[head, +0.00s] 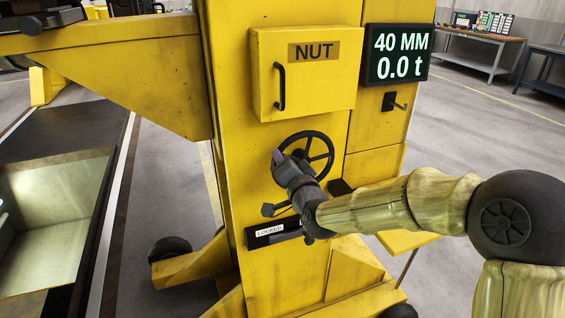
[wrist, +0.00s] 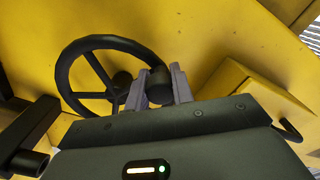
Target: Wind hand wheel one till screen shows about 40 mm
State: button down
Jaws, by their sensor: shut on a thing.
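The black hand wheel (head: 318,150) is on the front of the yellow lifting column, below the box marked NUT. It also shows in the wrist view (wrist: 72,57). My gripper (head: 279,158) is at the wheel's left side, shut on its handle knob. In the wrist view the grey fingers of my gripper (wrist: 163,84) stand on either side of the dark knob (wrist: 157,80). The screen (head: 398,55) at the upper right of the column reads 40 MM and 0.0 t.
The yellow NUT box (head: 307,90) with a black handle is above the wheel. A lever plate labelled LOCKED (head: 272,231) is below it. A black hook or peg (head: 395,102) is under the screen. An open pit (head: 50,225) lies at left; benches (head: 478,50) stand at back right.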

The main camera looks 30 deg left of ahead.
jog(key=c, duration=1.2)
grip_release()
jog(key=shift+d, duration=0.1)
jog(key=v, duration=1.7)
jog(key=shift+s, duration=0.2)
jog(key=shift+d+f, duration=0.1)
